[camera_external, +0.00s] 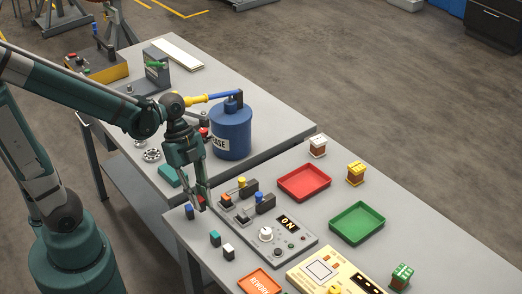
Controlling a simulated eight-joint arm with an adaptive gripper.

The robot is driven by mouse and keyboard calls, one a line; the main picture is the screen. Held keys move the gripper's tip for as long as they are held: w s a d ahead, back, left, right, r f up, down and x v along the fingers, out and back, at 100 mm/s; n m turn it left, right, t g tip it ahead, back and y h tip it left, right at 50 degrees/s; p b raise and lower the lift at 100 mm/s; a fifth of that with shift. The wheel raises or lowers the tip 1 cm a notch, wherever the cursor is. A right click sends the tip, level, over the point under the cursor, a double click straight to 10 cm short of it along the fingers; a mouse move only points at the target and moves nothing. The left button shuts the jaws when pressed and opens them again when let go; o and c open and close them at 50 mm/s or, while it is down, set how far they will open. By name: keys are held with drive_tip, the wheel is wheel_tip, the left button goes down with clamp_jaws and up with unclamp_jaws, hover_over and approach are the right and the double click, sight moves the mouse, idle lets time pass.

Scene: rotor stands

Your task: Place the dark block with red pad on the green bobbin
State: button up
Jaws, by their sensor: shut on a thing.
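My gripper (202,202) points down at the near-left corner of the front table, just left of the grey control panel. It is shut on the dark block with red pad (202,199); only a small red patch shows between the fingers, which hide most of it. I cannot tell if the block is clear of the table. The green bobbin (402,277) stands upright at the lower right, with a green top on a brown body. It is far from my gripper, beyond the yellow panel.
Dark blocks with blue (189,211), teal (215,239) and white (228,251) pads stand near my gripper. The grey control panel (268,236), yellow panel (337,271), red tray (304,182) and green tray (357,222) lie between. White (317,146) and yellow (355,173) bobbins stand behind.

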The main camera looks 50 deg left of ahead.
drive_tip(key=shift+w+r, duration=0.1)
drive_tip(key=w+d+r+n+t+p, duration=0.1)
drive_tip(key=w+d+r+p, duration=0.3)
drive_tip(key=w+d, duration=0.75)
drive_tip(key=w+d+r+n+p, duration=0.1)
drive_tip(key=w+d+r+p, duration=0.25)
drive_tip(key=w+d, duration=0.8)
drive_tip(key=w+d+n+p, duration=0.1)
drive_tip(key=w+d+p, duration=0.2)
drive_tip(key=d, duration=1.3)
drive_tip(key=w+d+n+p, duration=0.1)
drive_tip(key=w+d+p, duration=0.2)
drive_tip(key=d, duration=1.4)
drive_tip(key=w, duration=0.2)
drive_tip(key=shift+w+f+t, duration=0.2)
drive_tip(key=shift+w+t, duration=0.2)
drive_tip(key=shift+f, duration=0.1)
drive_tip(key=shift+f+p, duration=0.3)
drive_tip(key=shift+f, duration=2.75)
